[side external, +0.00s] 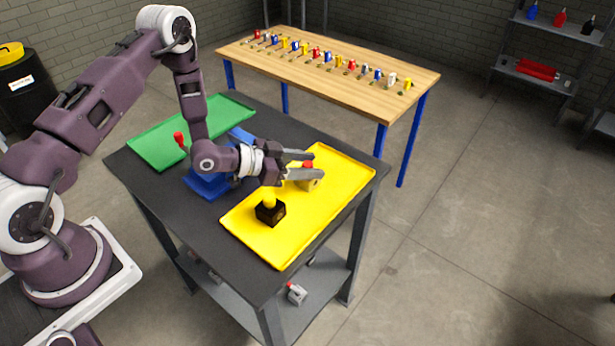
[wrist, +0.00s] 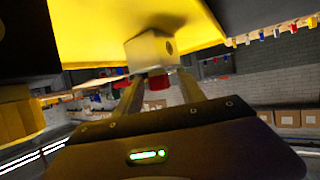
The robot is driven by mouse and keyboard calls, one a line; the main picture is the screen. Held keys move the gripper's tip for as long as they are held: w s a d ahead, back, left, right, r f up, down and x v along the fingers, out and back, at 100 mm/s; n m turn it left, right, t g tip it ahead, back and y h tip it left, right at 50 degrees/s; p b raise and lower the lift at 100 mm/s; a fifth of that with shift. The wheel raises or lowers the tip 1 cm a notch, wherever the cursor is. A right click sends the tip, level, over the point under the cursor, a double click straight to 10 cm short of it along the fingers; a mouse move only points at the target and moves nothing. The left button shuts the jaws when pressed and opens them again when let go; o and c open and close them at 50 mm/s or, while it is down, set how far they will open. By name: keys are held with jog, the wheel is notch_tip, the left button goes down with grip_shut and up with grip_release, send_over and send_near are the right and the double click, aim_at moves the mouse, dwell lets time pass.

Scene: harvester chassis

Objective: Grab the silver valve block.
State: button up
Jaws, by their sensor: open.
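A pale metallic block with a red knob, tinted yellow by its surroundings and seemingly the silver valve block (side external: 312,184), sits on the yellow tray (side external: 345,178). In the wrist view the block (wrist: 150,48) shows a round hole in one face, and its red knob (wrist: 159,82) lies between the fingers. My gripper (side external: 315,164) is open, lying nearly level over the tray. Its fingers (wrist: 160,88) reach to either side of the knob. I cannot tell whether they touch it. The fingers partly hide the block in the side view.
A green tray (side external: 160,152) and a blue tray (side external: 205,186) share the dark table. A grey block with a red knob (side external: 297,294) lies on the lower shelf. A wooden table (side external: 350,86) stands behind.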

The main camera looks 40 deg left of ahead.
grip_shut()
dwell(1.3)
